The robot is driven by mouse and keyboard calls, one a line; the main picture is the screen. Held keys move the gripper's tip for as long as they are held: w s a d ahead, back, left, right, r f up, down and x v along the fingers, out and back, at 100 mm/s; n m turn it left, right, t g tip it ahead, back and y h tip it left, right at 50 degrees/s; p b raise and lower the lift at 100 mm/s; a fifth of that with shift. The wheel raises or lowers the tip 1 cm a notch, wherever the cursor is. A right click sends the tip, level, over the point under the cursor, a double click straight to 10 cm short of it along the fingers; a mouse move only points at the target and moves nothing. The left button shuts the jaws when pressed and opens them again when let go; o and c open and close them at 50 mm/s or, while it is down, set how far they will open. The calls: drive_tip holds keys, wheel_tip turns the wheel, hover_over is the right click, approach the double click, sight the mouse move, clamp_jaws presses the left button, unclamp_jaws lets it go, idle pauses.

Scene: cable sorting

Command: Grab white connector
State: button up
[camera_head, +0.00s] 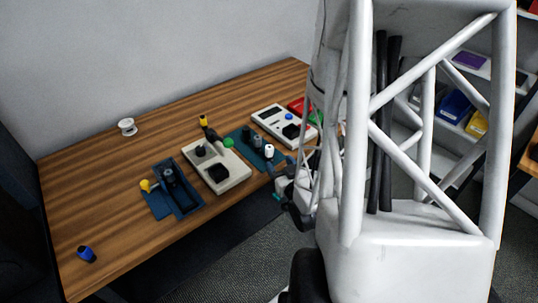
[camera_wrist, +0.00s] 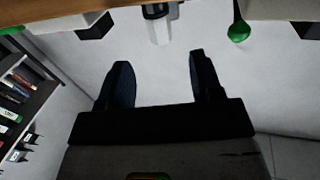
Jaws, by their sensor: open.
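The white connector (camera_head: 269,150) stands upright on a dark blue mat (camera_head: 240,135) near the front of the table in the head view. In the wrist view the white connector (camera_wrist: 160,28) hangs in from the top edge, in line with the gap between my fingers. My gripper (camera_wrist: 160,60) is open and empty, with one dark finger on each side of that line. The connector is just beyond the fingertips, not between them. In the head view my arm's end is at the table's front edge close to the connector, partly hidden by my own white frame.
A green-tipped connector (camera_wrist: 239,33) is beside the white one in the wrist view. A beige tray (camera_head: 231,178) and a dark blue tray (camera_head: 186,202) lie to the left. Another light box (camera_head: 268,115) stands behind. The table's left part is mostly clear, with a blue connector (camera_head: 86,254).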

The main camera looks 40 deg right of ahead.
sight(271, 150)
drive_tip(key=shift+x, duration=1.3)
drive_tip(key=shift+w, duration=0.1)
drive_tip(key=shift+x, duration=2.55)
drive_tip(key=shift+r, duration=0.15)
drive_tip(key=c, duration=1)
drive_tip(key=shift+r, duration=0.15)
drive_tip(key=shift+r, duration=4.8)
